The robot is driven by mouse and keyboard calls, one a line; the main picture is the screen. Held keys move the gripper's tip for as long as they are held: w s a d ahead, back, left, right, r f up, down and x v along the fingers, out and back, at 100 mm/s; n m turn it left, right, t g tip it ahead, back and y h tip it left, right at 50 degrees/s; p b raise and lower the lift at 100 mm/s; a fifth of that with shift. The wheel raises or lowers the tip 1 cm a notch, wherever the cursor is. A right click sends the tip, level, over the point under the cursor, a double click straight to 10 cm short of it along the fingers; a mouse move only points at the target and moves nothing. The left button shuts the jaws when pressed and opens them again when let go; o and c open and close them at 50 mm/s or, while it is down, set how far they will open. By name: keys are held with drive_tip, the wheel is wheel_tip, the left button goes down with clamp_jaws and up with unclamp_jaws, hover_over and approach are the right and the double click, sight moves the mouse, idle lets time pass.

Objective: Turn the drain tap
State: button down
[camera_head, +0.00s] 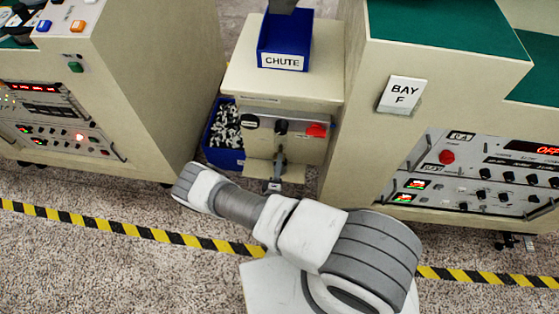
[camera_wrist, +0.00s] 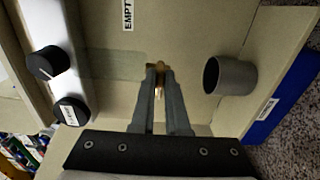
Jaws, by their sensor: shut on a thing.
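My gripper (camera_wrist: 160,72) is shut on a small brass-coloured piece, the drain tap (camera_wrist: 160,66), on the beige face of the machine. Only slivers of the tap show between the fingertips, so its angle is hard to tell. A grey round spout (camera_wrist: 232,76) sticks out to the right of the fingers in the wrist view. An "EMPTY" label (camera_wrist: 128,14) sits above left of them. In the head view my gripper (camera_head: 279,163) is at the front of the beige cabinet (camera_head: 245,75), below its knob panel; the tap is hidden there.
The panel carries black knobs (camera_wrist: 47,62) and a red knob (camera_head: 316,130). A blue "CHUTE" bin (camera_head: 283,60) stands on top. A blue bin of small pieces (camera_head: 222,157) is on the floor at left. Larger consoles flank the cabinet; a striped tape (camera_head: 100,224) crosses the floor.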

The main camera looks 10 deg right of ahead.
idle(0.5)
drive_tip(key=c, duration=0.9)
unclamp_jaws()
drive_tip(key=shift+s+a, duration=0.1)
